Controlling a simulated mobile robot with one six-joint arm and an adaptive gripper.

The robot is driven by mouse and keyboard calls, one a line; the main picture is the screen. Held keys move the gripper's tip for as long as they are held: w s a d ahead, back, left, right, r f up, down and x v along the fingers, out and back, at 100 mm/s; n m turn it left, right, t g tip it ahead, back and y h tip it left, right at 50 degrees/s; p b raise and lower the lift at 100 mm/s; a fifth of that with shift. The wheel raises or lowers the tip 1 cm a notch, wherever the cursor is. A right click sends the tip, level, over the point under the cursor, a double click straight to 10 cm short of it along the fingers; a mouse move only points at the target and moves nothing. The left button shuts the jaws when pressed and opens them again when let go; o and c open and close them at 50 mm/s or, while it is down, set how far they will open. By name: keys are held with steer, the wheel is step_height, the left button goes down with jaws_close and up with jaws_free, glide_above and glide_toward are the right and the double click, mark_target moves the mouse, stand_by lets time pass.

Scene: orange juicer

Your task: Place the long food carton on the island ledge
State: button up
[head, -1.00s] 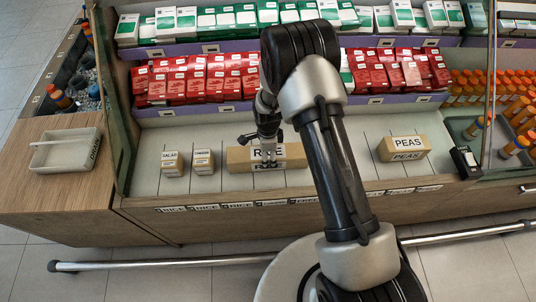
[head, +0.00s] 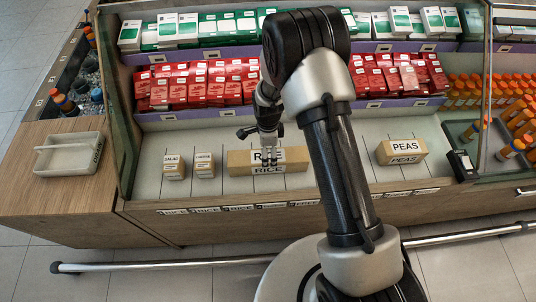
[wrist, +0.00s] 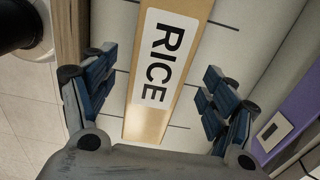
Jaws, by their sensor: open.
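The long food carton, a tan box labelled RICE (head: 240,163), lies on the white shelf at the middle of the display. My gripper (head: 269,166) is at the carton's middle and hides part of its label. In the wrist view the carton (wrist: 153,112) runs between the open fingers of my gripper (wrist: 150,93), with a gap on each side. I cannot tell how far the fingertips are above the shelf. A wooden ledge (head: 60,205) is at the left end of the island.
A grey tray (head: 68,172) sits on the wooden ledge, with bare wood in front of it. Small SALAD (head: 173,166) and similar (head: 205,166) boxes stand left of the carton; a PEAS box (head: 402,151) is right. Red boxes (head: 200,85) fill the shelf behind. A metal rail (head: 170,265) runs in front.

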step_height(320, 180, up, 7)
steer(key=p, duration=0.1)
steer(key=shift+p, duration=0.3)
steer(key=s+d+r+n+t, duration=0.1)
steer(key=s+d+r+n, duration=0.15)
steer(key=r, duration=0.55)
steer(key=s+d+r+n, duration=0.1)
steer(key=s+r+n, duration=0.15)
steer(key=r, duration=0.55)
steer(key=s+d+r+n+t, duration=0.1)
steer(key=s+d+r+n, duration=0.15)
steer(key=r, duration=0.55)
steer(key=s+d+r+n+t, duration=0.1)
steer(key=s+r+n, duration=0.3)
steer(key=s, duration=0.5)
steer(key=s+d+r+n+t, duration=0.1)
steer(key=s+d+r+n, duration=0.2)
steer(key=s, duration=0.6)
steer(key=r+n, duration=0.2)
steer(key=n, duration=0.1)
steer(key=shift+s+t, duration=0.3)
